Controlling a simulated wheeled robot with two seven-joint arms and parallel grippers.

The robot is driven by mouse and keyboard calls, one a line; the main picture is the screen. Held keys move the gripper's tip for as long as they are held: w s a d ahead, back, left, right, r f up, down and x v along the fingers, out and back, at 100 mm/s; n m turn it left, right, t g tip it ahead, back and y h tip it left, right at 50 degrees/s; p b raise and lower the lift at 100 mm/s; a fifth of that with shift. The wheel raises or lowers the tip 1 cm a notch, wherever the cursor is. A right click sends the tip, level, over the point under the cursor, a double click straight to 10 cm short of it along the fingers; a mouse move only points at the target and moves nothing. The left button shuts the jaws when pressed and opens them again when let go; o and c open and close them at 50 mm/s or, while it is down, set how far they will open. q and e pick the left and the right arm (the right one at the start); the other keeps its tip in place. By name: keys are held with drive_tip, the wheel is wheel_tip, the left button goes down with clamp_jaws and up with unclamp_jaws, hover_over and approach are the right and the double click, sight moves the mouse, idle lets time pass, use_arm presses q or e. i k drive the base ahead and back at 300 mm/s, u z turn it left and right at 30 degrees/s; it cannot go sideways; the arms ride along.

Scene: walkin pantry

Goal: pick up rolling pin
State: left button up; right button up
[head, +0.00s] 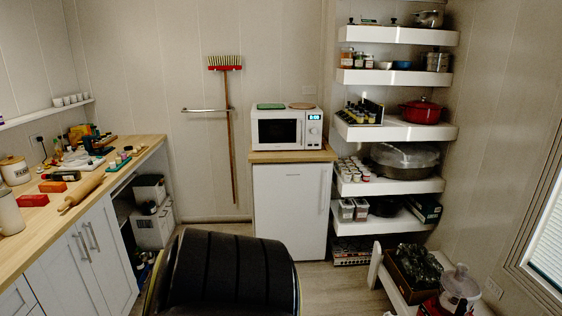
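The rolling pin (83,192) is light wood and lies on the wooden counter (40,232) at the left of the head view. It lies at a slant near the counter's front edge, with one handle toward the front left and the other toward the back right. Nothing covers it. Neither of my grippers shows in the head view, so their place relative to the pin cannot be seen.
White cabinet doors (88,255) are below. A microwave (287,128) stands on a small white fridge (290,205) at the back. Shelves (398,131) stand right.

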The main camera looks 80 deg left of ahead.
sight(76, 196)
drive_tip(key=u, duration=0.15)
drive_tip(key=k, duration=0.5)
drive_tip(key=u, duration=3.55)
drive_tip(key=i, duration=0.5)
drive_tip(key=u, duration=0.05)
